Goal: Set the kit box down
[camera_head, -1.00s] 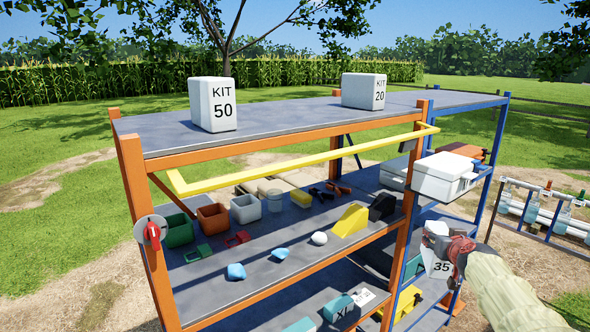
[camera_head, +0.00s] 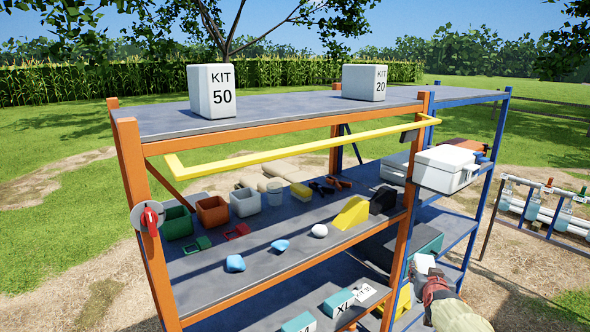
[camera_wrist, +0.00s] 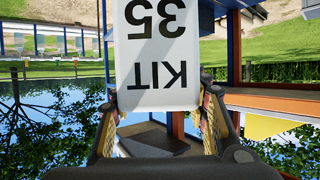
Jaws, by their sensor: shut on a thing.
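My gripper (camera_head: 435,284) is at the lower right in the head view, beside the blue rack section. It is shut on the white kit box (camera_head: 424,263), marked KIT 35. The wrist view shows the box (camera_wrist: 158,50) between the two fingers (camera_wrist: 159,106), its label upside down in that picture. In the head view the arm and gripper hide the box's lower part. I cannot tell whether it touches a shelf.
KIT 50 (camera_head: 211,91) and KIT 20 (camera_head: 364,82) boxes stand on the top shelf (camera_head: 285,108). A yellow rail (camera_head: 300,142) runs along the rack front. A white case (camera_head: 443,169) sits by the blue post. The middle shelf (camera_head: 215,280) holds bins and stones.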

